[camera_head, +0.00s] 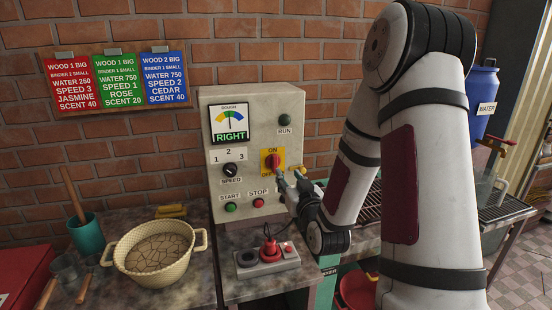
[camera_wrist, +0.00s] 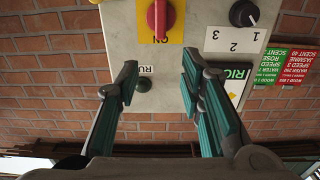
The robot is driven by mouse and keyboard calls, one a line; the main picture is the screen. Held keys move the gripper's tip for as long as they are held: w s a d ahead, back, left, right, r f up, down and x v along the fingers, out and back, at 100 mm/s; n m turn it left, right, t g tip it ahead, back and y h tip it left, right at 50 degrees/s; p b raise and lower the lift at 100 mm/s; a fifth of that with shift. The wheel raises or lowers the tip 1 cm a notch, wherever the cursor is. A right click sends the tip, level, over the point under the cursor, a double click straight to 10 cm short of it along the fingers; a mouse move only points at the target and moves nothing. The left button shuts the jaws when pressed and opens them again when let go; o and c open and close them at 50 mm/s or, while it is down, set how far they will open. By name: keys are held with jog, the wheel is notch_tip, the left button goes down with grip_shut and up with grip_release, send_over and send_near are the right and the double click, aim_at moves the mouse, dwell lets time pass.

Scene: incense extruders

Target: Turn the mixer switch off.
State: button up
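The mixer switch (camera_head: 273,161) is a red knob on a yellow plate, with ON above it and OFF below, on the grey control box (camera_head: 240,105). Its red handle looks upright. In the wrist view, which is upside down, the switch (camera_wrist: 160,16) is at the top edge, partly cut off. My gripper (camera_head: 287,182) is just below and right of the switch in the head view and hides part of the OFF label. In the wrist view my gripper (camera_wrist: 160,85) has its fingers spread, with nothing between them; no contact with the knob shows.
The box also carries a speed dial (camera_head: 230,170), start button (camera_head: 231,207), stop button (camera_head: 258,202), dark green run lamp (camera_head: 284,119) and dough display (camera_head: 230,122) reading RIGHT. A red-knobbed controller (camera_head: 268,257) stands below. A basket-like bowl (camera_head: 150,280) of dough is left.

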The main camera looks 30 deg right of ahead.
aim_at(276, 158)
jog(key=b+x, duration=0.2)
jog(key=b, duration=0.4)
jog(key=shift+w, duration=0.3)
jog(key=b, duration=0.2)
jog(key=shift+w+f+b, duration=0.15)
jog(key=shift+b, duration=0.2)
jog(key=x, duration=1)
jog(key=shift+w+d, duration=0.2)
jog(key=shift+w, duration=0.2)
jog(key=shift+c, duration=0.2)
grip_shut()
